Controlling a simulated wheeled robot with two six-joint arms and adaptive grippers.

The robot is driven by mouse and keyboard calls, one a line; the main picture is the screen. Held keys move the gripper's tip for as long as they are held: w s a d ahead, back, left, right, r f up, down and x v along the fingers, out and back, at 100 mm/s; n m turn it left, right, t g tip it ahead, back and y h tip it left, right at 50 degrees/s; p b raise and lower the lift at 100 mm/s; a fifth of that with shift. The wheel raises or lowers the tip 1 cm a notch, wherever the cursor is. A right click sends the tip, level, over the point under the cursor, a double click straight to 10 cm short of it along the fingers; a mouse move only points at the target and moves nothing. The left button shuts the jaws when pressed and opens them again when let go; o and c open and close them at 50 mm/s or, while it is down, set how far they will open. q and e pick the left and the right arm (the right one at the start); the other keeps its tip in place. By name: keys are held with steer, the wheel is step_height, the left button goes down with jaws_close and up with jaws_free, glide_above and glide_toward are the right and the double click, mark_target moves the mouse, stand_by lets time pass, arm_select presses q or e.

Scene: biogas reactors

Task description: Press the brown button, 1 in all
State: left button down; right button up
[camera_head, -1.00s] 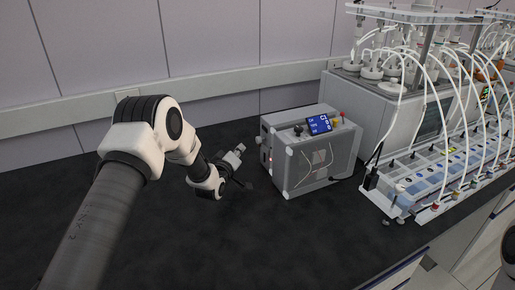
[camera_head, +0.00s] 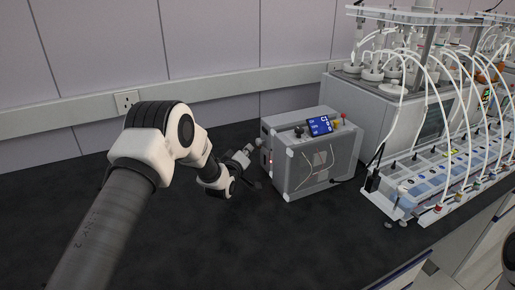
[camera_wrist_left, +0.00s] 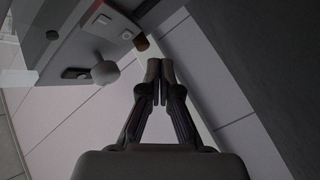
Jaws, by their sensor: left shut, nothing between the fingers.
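The brown button (camera_wrist_left: 141,43) shows in the left wrist view as a small rounded brown cap at the edge of a grey panel. My left gripper (camera_wrist_left: 153,64) is shut and empty, its dark fingertips just below and right of the button, with a small gap visible in the picture. In the head view my left gripper (camera_head: 254,183) is beside the left side of a grey control box (camera_head: 318,164). The brown button cannot be made out in the head view.
In the left wrist view a round grey knob (camera_wrist_left: 105,72) stands on the panel. The box bears a blue display (camera_head: 320,125) and a red knob (camera_head: 342,115). A reactor rack with tubes (camera_head: 440,170) stands right. The dark bench (camera_head: 290,240) is clear in front.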

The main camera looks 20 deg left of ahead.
stand_by(0.7)
arm_select(q)
steer(key=shift+w+d+f+b, duration=0.1)
steer(key=shift+w+d+b, duration=0.1)
steer(key=shift+b, duration=0.1)
steer(key=shift+w+d, duration=0.1)
steer(key=shift+w+d+b, duration=0.5)
steer(key=shift+w, duration=0.1)
stand_by(0.9)
stand_by(0.3)
steer(key=shift+s+a+p, duration=0.3)
steer(key=shift+s+a, duration=0.5)
steer(key=shift+s, duration=0.15)
steer(key=shift+s+a+p, duration=0.5)
steer(key=shift+s+a, duration=1.15)
steer(key=shift+s, duration=0.2)
